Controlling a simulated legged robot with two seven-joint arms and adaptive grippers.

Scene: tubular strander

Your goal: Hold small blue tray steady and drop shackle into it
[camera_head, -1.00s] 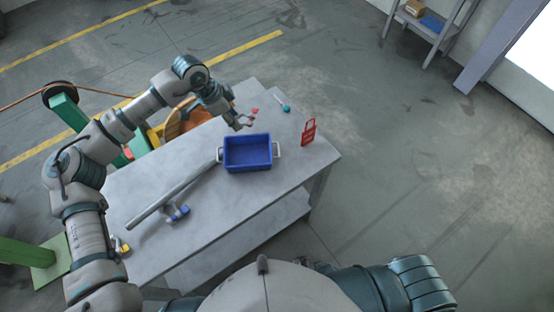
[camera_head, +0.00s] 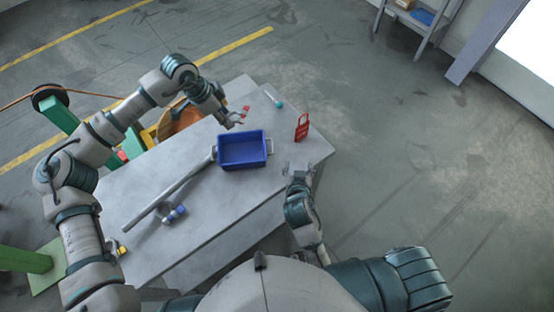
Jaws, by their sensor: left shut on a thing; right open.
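The small blue tray (camera_head: 242,166) sits upright on the grey table, with a pale handle at each end. It looks empty. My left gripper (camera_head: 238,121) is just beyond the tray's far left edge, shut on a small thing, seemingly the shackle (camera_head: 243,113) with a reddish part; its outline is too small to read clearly. My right gripper (camera_head: 298,170) is open and empty over the table's right part, a little right of and nearer than the tray's right handle, apart from it.
A red padlock-shaped tag (camera_head: 302,128) stands at the table's right. A teal-ended tool (camera_head: 276,102) lies at the far edge. A long grey bar (camera_head: 178,188) and a blue-and-grey item (camera_head: 174,214) lie left of the tray. The table (camera_head: 215,222) is bare in front.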

